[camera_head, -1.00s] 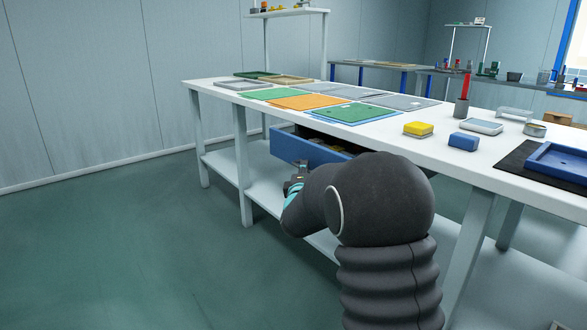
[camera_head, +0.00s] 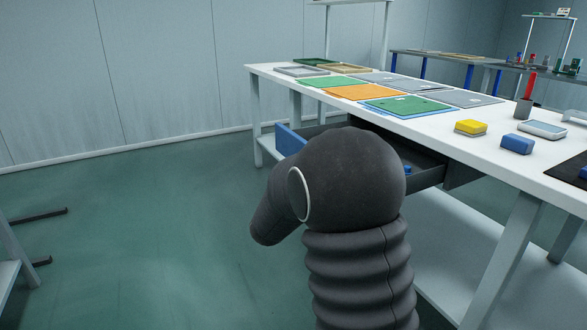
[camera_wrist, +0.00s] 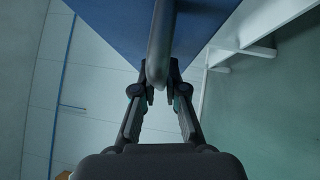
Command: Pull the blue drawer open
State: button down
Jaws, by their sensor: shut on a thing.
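The blue drawer front (camera_head: 290,141) shows left of my arm in the head view, standing out from under the white worktable (camera_head: 476,148). The drawer is well open, and its dark side wall (camera_head: 431,178) shows to the right of my arm. In the wrist view the blue drawer front (camera_wrist: 115,22) fills the top, with a grey bar handle (camera_wrist: 160,45) across its middle. My gripper (camera_wrist: 160,92) is shut on the lower end of the handle. My arm hides the gripper and most of the drawer's inside in the head view.
On the table lie green and orange panels (camera_head: 366,92), a yellow block (camera_head: 470,127), a blue block (camera_head: 517,145) and a red-topped holder (camera_head: 524,107). A small blue thing (camera_head: 408,169) is in the drawer. The floor at left is clear, apart from a stand's dark feet (camera_head: 40,215).

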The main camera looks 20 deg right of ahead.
jog(key=shift+a, duration=0.1)
jog(key=c, duration=1.2)
grip_release()
jog(key=shift+a, duration=0.1)
jog(key=v, duration=1.2)
